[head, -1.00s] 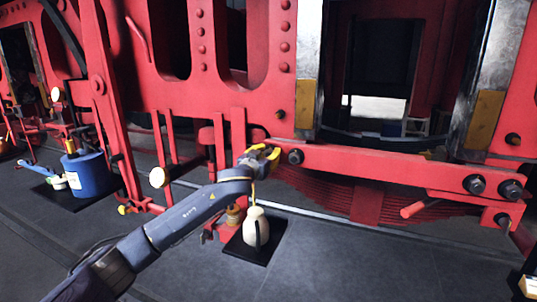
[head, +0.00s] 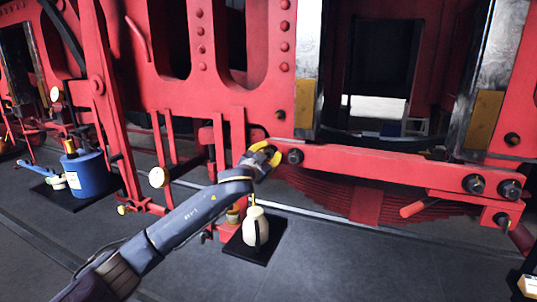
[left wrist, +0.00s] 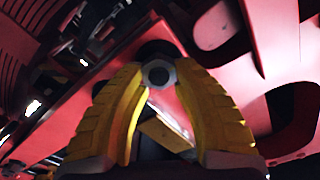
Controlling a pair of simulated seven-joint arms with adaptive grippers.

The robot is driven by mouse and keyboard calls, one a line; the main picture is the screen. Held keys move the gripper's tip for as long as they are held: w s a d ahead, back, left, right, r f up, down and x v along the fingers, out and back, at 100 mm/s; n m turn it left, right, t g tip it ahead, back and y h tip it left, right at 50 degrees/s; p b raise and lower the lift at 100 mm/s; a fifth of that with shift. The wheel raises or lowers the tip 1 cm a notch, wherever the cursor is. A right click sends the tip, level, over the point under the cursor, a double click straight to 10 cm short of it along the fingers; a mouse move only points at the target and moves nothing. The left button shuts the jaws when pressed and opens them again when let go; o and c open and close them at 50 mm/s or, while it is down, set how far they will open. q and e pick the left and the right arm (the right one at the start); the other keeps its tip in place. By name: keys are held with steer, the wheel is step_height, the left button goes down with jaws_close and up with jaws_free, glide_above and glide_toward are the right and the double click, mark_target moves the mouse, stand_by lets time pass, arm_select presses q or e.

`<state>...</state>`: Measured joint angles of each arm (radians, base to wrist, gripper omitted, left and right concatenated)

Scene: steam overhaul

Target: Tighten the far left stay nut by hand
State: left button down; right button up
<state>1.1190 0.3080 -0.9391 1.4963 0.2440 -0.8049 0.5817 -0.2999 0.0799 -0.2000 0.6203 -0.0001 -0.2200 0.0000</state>
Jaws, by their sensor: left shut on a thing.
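The red stay bar (head: 390,163) runs across the locomotive's side. The far left stay nut (head: 295,156) is a dark nut at the bar's left end. My left gripper (head: 278,154), with yellow fingers, is at this nut, its arm reaching in from the lower left. In the left wrist view the grey six-sided nut (left wrist: 158,73) with a dark centre sits between the tips of the ribbed yellow fingers (left wrist: 157,85), which are shut on it. The fingers hide part of its sides. My right gripper is not in view.
More dark nuts (head: 474,184) sit at the bar's right end. A cream oil can (head: 255,228) stands on a black mat (head: 241,251) below the gripper. A blue drum (head: 88,175) stands at the left. The floor in front is mostly clear.

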arm_select(q)
steer(key=m, duration=0.4)
steer(key=shift+d+m, duration=0.1)
steer(key=shift+m, duration=0.2)
steer(key=m, duration=0.4)
steer(key=shift+f+m, duration=0.2)
steer(key=shift+m, duration=0.1)
steer(key=m, duration=0.4)
steer(key=shift+f, duration=0.2)
steer(key=shift+f+m, duration=0.2)
steer(key=shift+m, duration=2)
steer(key=c, duration=1)
jaws_free()
steer(key=shift+s, duration=0.1)
steer(key=v, duration=1.1)
steer(key=shift+s, duration=0.35)
